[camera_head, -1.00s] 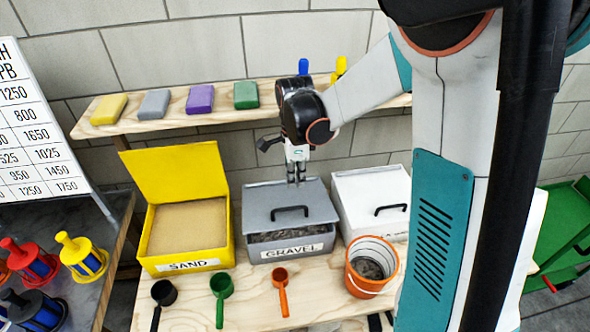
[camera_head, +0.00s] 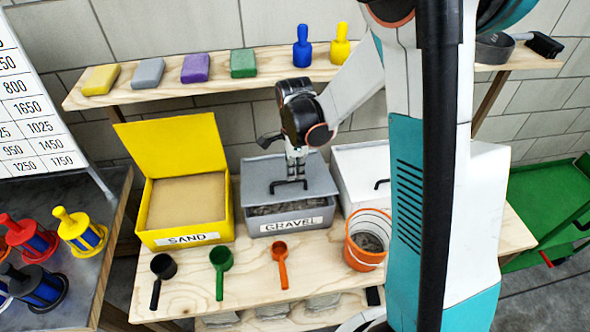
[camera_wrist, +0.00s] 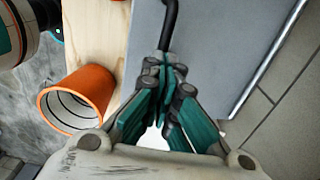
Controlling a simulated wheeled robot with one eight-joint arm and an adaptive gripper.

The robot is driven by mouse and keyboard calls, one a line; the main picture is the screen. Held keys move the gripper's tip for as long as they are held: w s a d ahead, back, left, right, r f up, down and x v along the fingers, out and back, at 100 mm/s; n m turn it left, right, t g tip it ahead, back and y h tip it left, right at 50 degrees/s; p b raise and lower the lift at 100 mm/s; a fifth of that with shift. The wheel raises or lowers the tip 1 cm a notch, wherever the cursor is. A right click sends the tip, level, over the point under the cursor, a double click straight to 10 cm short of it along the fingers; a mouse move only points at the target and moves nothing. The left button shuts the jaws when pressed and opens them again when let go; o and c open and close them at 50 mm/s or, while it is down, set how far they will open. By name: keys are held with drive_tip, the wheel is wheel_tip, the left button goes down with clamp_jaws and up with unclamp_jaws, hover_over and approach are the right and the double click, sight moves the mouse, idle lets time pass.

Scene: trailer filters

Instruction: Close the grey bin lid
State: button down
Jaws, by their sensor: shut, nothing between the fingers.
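The grey bin (camera_head: 250,213), labelled GRAVEL, stands on the wooden bench between the yellow and white bins. Its grey lid (camera_head: 258,178) is partly open; gravel (camera_head: 285,207) shows in a gap beneath its front edge. My gripper (camera_head: 294,174) is shut and empty, pointing down over the lid just behind its black handle (camera_head: 288,188). In the wrist view the shut fingers (camera_wrist: 166,78) are over the grey lid (camera_wrist: 220,45), close to the handle (camera_wrist: 168,25). Whether they touch the lid or handle I cannot tell.
The yellow SAND bin (camera_head: 220,210) stands open at left. The white bin (camera_head: 350,172) stands at right, partly behind my arm. An orange bucket (camera_head: 355,255) and several scoops, one of them green (camera_head: 219,262), are in front. A shelf (camera_head: 270,62) runs behind.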

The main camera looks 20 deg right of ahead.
sight(297, 193)
drive_tip(key=shift+t, duration=0.7)
drive_tip(key=f+b, duration=0.1)
drive_tip(key=s+f+b, duration=0.1)
drive_tip(key=f, duration=0.1)
drive_tip(key=s+f+b, duration=0.1)
drive_tip(key=f+b, duration=0.1)
drive_tip(key=shift+s+a, duration=0.1)
drive_tip(key=shift+a, duration=0.1)
drive_tip(key=shift+s+f, duration=0.1)
drive_tip(key=shift+s, duration=0.05)
